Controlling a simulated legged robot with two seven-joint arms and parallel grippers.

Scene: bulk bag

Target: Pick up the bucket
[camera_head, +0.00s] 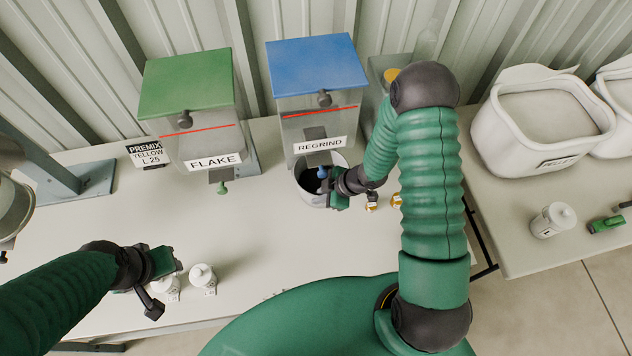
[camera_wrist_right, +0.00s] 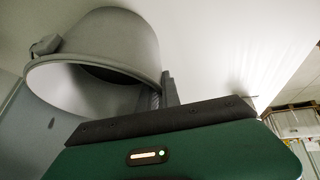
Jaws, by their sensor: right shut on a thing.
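The bucket (camera_head: 309,192) is a grey, round, open container with a dark inside. It stands under the REGRIND dispenser (camera_head: 318,110) on the white table, partly hidden by my right arm. My right gripper (camera_head: 336,196) is at the bucket's right side, shut on its rim. In the right wrist view the bucket (camera_wrist_right: 110,45) fills the upper left, and the two fingers of the gripper (camera_wrist_right: 162,95) meet at its wall. My left gripper (camera_head: 165,275) is over the table's left front, beside small white jars (camera_head: 203,277); its finger gap is not clear.
A FLAKE dispenser (camera_head: 190,120) with a green lid stands left of the REGRIND one. Small brass-coloured items (camera_head: 396,200) lie right of the bucket. White tubs (camera_head: 535,120), a white jar (camera_head: 553,220) and a green tool (camera_head: 606,224) are on the right table. The middle of the white table is clear.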

